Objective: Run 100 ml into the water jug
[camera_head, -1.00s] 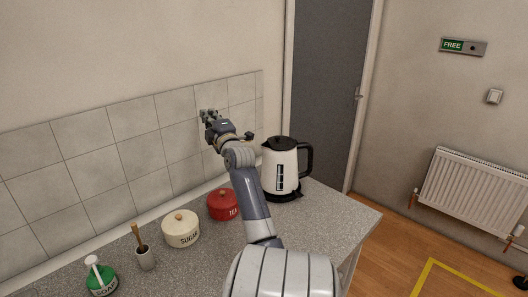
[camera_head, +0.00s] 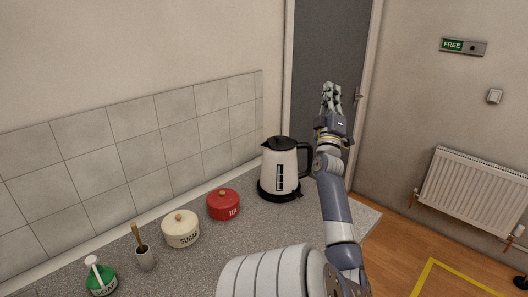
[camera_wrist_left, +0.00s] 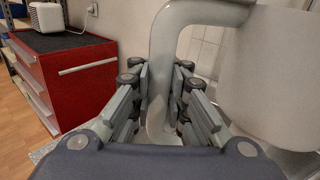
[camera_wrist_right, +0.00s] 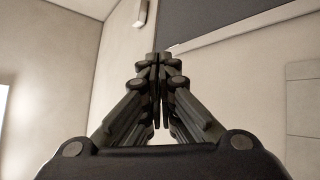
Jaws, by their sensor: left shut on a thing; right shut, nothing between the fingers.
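In the left wrist view my left gripper (camera_wrist_left: 160,85) is shut on the handle of a pale water jug (camera_wrist_left: 265,80). The handle runs down between the fingers and the jug's body fills the right side of the view. The inside of the jug is not visible. Neither my left gripper nor this jug shows in the head view. My right gripper (camera_head: 331,95) is shut and empty, raised in front of the grey door, right of and above the kettle. Its fingertips meet in the right wrist view (camera_wrist_right: 158,62).
A cream kettle (camera_head: 280,170) stands on its black base on the grey counter (camera_head: 245,250). To its left are a red tea tin (camera_head: 223,206), a sugar tin (camera_head: 181,230), a brush cup (camera_head: 146,258) and a green soap bottle (camera_head: 101,281). A red drawer cabinet (camera_wrist_left: 65,80) stands left in the left wrist view.

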